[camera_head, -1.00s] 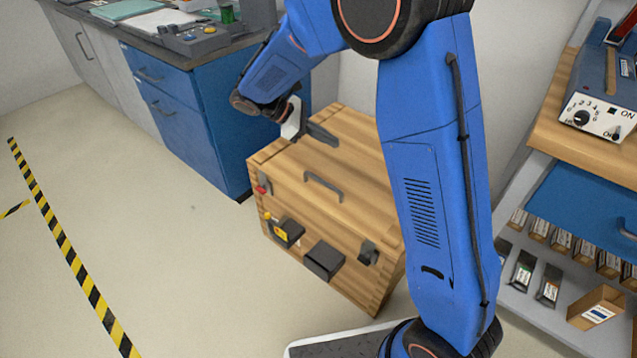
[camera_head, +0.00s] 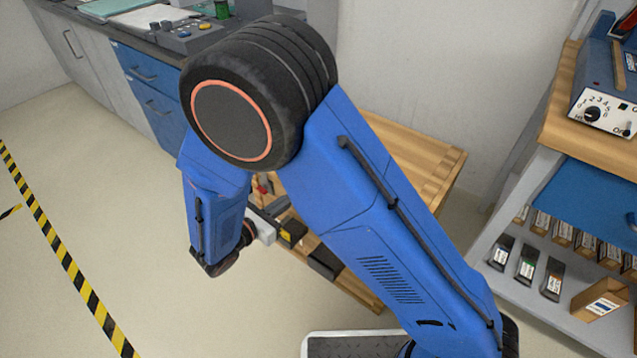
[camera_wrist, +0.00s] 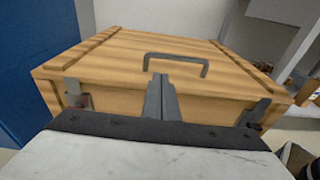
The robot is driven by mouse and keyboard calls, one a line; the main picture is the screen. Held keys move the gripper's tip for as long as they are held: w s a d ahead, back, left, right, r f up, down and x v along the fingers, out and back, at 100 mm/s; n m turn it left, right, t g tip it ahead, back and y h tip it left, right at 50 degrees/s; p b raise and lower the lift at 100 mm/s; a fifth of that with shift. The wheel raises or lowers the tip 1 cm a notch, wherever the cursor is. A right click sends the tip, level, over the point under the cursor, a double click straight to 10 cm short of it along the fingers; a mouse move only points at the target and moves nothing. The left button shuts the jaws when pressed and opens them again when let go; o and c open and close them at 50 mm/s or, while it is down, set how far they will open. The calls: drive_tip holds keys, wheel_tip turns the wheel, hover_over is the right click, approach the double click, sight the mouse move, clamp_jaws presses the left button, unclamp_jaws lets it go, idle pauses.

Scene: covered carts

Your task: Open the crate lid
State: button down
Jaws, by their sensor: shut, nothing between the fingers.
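The wooden crate (camera_head: 435,165) stands on the floor, mostly hidden behind my arm in the head view. In the wrist view its lid (camera_wrist: 120,52) lies flat and looks closed, with a dark bracket handle (camera_wrist: 195,57) on top. A grey latch (camera_wrist: 73,88) is at the front left, with a reddish piece beside it. Another latch (camera_wrist: 254,111) is at the front right. My gripper (camera_wrist: 161,84) is shut and empty, in front of the crate's front face, its fingers pointing toward the lid's front edge. I cannot tell whether they touch. It also shows in the head view (camera_head: 279,206).
A blue cabinet (camera_head: 145,95) with a grey worktop stands behind at the left. A shelf unit (camera_head: 540,290) with small boxes is at the right. A white wall is close behind the crate. The floor to the left, with striped tape (camera_head: 68,262), is clear.

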drive_tip(key=shift+f+x, duration=0.1)
drive_tip(key=shift+x, duration=2.25)
drive_tip(key=shift+f+x, duration=0.15)
drive_tip(key=shift+x, duration=2.25)
